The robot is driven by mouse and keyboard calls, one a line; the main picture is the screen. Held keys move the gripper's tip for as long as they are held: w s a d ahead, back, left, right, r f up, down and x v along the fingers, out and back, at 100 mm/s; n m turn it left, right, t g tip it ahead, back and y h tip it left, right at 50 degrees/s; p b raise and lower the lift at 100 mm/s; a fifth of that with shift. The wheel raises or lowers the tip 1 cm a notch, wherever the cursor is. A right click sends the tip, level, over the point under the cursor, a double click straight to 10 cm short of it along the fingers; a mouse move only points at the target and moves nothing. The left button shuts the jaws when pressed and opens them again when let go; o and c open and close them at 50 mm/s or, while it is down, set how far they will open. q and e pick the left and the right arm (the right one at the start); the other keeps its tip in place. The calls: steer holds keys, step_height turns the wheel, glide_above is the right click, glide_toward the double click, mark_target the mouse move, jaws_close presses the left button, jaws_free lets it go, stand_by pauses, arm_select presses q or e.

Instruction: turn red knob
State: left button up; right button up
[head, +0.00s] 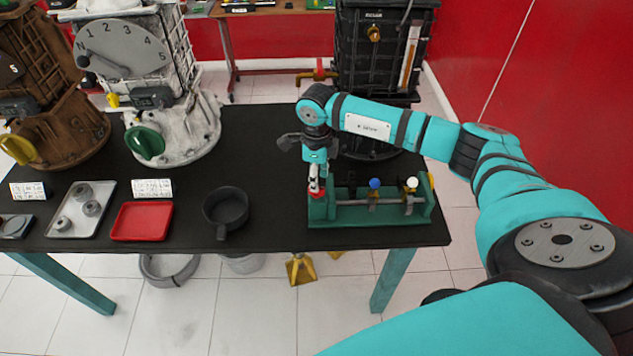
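A green fixture (370,213) stands on the right part of the black table and carries a row of small knobs. A blue knob (375,183) and a white knob (412,183) stand on it. At its left end a bit of red (316,194), which looks like the red knob, shows under my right gripper (317,186). My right gripper points down there, over or around the red part, and covers most of it. Whether its fingers touch or grip it is too small to tell. My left gripper is out of view.
A dark pan (226,210), a red tray (141,221) and a grey tray with round parts (104,193) lie left of the fixture on the black table (270,235). White and brown engine trainers (175,90) stand behind them, a black one (362,75) behind my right arm.

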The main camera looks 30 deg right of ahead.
steer(key=shift+f, duration=2)
jaws_close()
